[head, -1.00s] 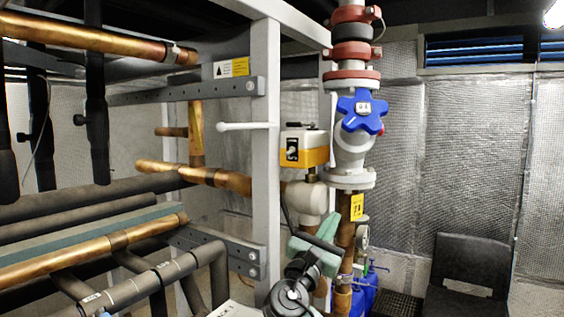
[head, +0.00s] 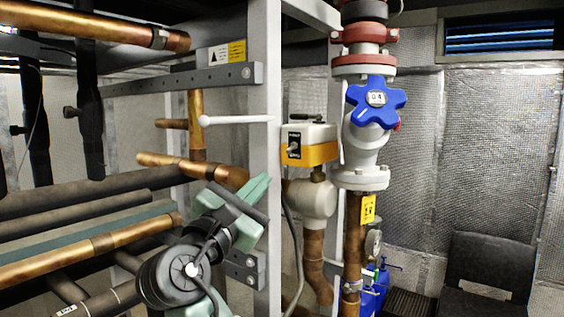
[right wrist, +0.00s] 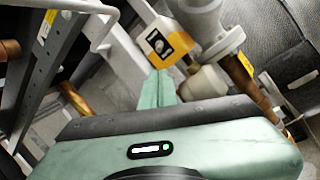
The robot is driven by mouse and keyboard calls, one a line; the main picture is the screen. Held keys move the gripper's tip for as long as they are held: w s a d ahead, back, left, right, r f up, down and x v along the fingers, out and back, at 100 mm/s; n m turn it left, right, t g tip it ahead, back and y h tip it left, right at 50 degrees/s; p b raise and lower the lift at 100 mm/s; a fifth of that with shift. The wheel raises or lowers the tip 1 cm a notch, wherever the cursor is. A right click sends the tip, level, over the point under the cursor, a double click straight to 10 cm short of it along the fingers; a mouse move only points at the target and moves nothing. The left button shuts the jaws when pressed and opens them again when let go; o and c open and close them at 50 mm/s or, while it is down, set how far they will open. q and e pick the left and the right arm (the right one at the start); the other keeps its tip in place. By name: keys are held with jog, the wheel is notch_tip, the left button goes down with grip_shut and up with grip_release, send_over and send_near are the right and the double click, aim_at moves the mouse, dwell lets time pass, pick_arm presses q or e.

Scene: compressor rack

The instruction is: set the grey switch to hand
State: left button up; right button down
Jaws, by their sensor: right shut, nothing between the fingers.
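The grey switch (head: 294,145) sits on a small black plate on the front of a white and yellow actuator box (head: 320,153). Its lever is small, and I cannot read its position. In the right wrist view the switch (right wrist: 157,43) shows just beyond the fingertips, on the face of the box. My right gripper (head: 264,182) is green, shut and empty. In the head view it is below and left of the box, in front of the grey frame post. In the right wrist view its fingertips (right wrist: 160,74) point at the box, apart from it. My left gripper is not in view.
The grey frame post (head: 266,80) stands left of the box, with a white rod handle (head: 235,120) sticking out left. A blue star-shaped handwheel (head: 376,98) is close on the right. Copper and black pipes fill the left. A black chair (head: 485,275) stands at the right.

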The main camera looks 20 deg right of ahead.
jog(key=p+x, duration=0.1)
jog(key=x, duration=0.9)
jog(key=shift+w+d+p, duration=0.1)
jog(key=shift+d+p, duration=0.05)
jog(key=shift+p, duration=0.2)
jog(key=shift+a+r+p, duration=0.2)
jog(key=shift+r+p, duration=0.25)
jog(key=shift+p, duration=0.05)
dwell(0.5)
jog(key=shift+s+a+r+p, duration=0.2)
jog(key=shift+s+r+p, duration=0.05)
jog(key=shift+r+p, duration=0.25)
jog(key=shift+s, duration=0.1)
jog(key=shift+f, duration=0.1)
jog(key=shift+s+f, duration=0.1)
jog(key=b+v, duration=0.4)
jog(key=v, duration=0.3)
jog(key=shift+s+a, duration=0.2)
jog(key=shift+a, duration=0.05)
